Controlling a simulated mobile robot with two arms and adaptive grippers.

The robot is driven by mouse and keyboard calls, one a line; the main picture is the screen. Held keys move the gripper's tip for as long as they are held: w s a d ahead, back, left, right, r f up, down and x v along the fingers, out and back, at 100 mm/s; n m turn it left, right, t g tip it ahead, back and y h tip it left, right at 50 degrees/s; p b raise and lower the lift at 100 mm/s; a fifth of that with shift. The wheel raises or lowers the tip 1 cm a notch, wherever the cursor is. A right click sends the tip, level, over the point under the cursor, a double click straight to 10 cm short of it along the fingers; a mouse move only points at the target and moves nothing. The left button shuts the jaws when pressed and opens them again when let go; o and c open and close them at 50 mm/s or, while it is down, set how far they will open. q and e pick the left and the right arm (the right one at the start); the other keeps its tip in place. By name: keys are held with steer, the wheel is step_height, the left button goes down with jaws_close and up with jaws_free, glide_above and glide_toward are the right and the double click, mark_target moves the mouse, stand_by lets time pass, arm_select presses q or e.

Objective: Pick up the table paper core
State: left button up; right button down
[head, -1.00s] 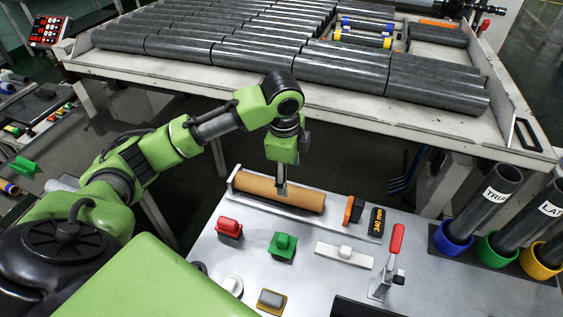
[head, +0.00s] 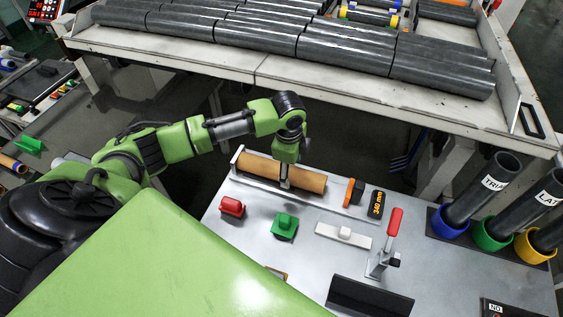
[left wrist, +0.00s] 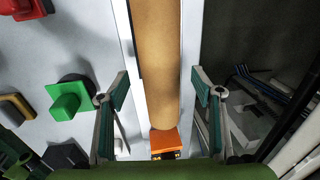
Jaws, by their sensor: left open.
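The paper core (head: 262,172), a brown cardboard tube, lies in a pale cradle (head: 236,160) at the far edge of the grey worktable. My left gripper (head: 285,184) points down over the core's middle in the head view. In the left wrist view the core (left wrist: 160,60) runs lengthwise between the two spread fingers of my left gripper (left wrist: 160,85). The fingers are open, one on each side, with visible gaps to the core. Whether their tips reach below the core's top cannot be told. My right gripper is not in view.
An orange-black block (head: 353,192) stands just right of the core. Red (head: 232,207) and green (head: 285,225) fixtures and a red-handled clamp (head: 392,228) are on the near worktable. A large rack of dark rolls (head: 345,50) stands behind, across a gap.

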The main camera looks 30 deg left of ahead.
arm_select(q)
steer(key=shift+w+a+f, duration=0.1)
steer(key=shift+w+f, duration=0.1)
steer(key=shift+f, duration=1.05)
steer(key=c, duration=1.3)
steer(key=shift+r, duration=0.1)
